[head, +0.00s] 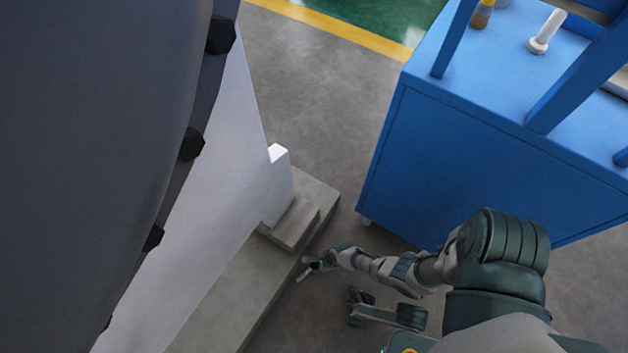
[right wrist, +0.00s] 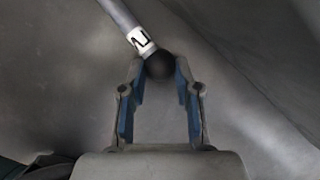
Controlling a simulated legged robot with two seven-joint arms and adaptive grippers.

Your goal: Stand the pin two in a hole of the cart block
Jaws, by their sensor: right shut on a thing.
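My right gripper (head: 318,265) is low beside the grey base of the large shell, with its arm coming in from the right. It is shut on a pin. In the right wrist view the gripper (right wrist: 160,75) pinches the pin's black ball end between its fingertips. The pin (right wrist: 122,18) is a grey rod with a white band bearing a dark mark, and it slants up and left out of frame. In the head view the pin (head: 303,270) is small. I cannot make out the cart block or its holes. My left gripper is not visible.
A blue cart (head: 480,150) stands at the upper right, with a white flanged piece (head: 546,32) and a yellow-brown item (head: 482,14) on top. Its blue posts frame the top. The shell (head: 90,150) fills the left, on a stepped concrete base (head: 225,300). Grey floor (head: 325,85) lies between.

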